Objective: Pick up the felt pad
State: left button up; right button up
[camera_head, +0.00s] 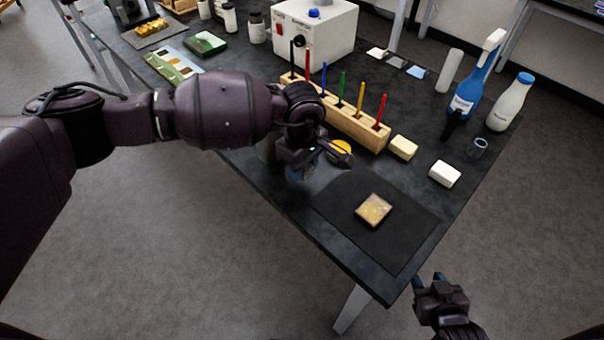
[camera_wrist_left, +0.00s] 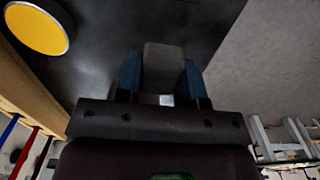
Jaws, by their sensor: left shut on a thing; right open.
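My left gripper (camera_head: 298,174) is over the table, left of the dark mat. In the left wrist view its two blue fingers (camera_wrist_left: 160,78) are shut on a plain grey block with rounded edges, which I take to be the felt pad (camera_wrist_left: 163,66). In the head view the arm and fingers largely hide the pad. I cannot tell whether the pad touches the table. My right gripper (camera_head: 430,284) is open and empty, low beyond the table's front right edge.
A gilt square fragment (camera_head: 373,209) lies on a dark mat (camera_head: 405,240). A wooden rack (camera_head: 352,126) of coloured tools and a yellow disc (camera_head: 340,149) are close to my left gripper. Cream block (camera_head: 403,147), white block (camera_head: 445,173) and bottles (camera_head: 510,103) stand right.

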pick_arm(q)
notch_tip(320, 180, up, 16)
jog(key=o, duration=0.4)
jog(key=shift+f, duration=0.15)
jog(key=shift+c, duration=0.2)
jog(key=c, duration=0.3)
